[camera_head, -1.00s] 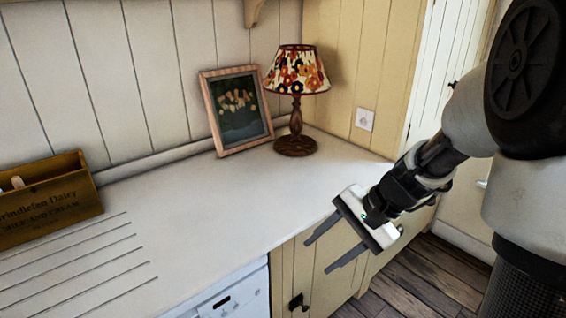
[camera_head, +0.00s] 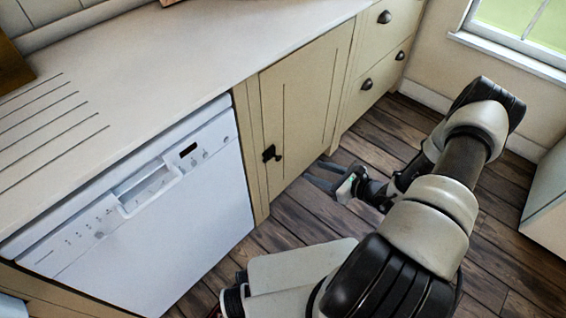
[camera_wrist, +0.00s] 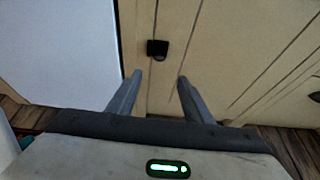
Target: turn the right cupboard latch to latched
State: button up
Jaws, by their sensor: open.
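The right cupboard latch (camera_head: 271,153) is a small black fitting near the left edge of the cream cupboard door (camera_head: 305,108). In the wrist view the latch (camera_wrist: 157,48) shows as a dark block above and between my fingertips, apart from them. Its exact turn is hard to tell. The door looks closed. My gripper (camera_head: 318,177) is open and empty, low in front of the door and to the right of the latch in the head view. Its two fingers (camera_wrist: 160,78) point towards the door in the wrist view.
A white dishwasher (camera_head: 150,205) stands left of the cupboard. Drawers (camera_head: 380,50) with dark cup handles are on the right. The worktop (camera_head: 190,45) runs above. Wooden floor (camera_head: 490,215) is open around my arm. A pale unit (camera_head: 545,210) stands at the far right.

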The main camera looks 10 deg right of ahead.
aim_at(280, 158)
jog(key=b+x, duration=0.4)
jog(key=x, duration=1.3)
jog(key=c, duration=1.1)
jog(key=shift+o, duration=0.2)
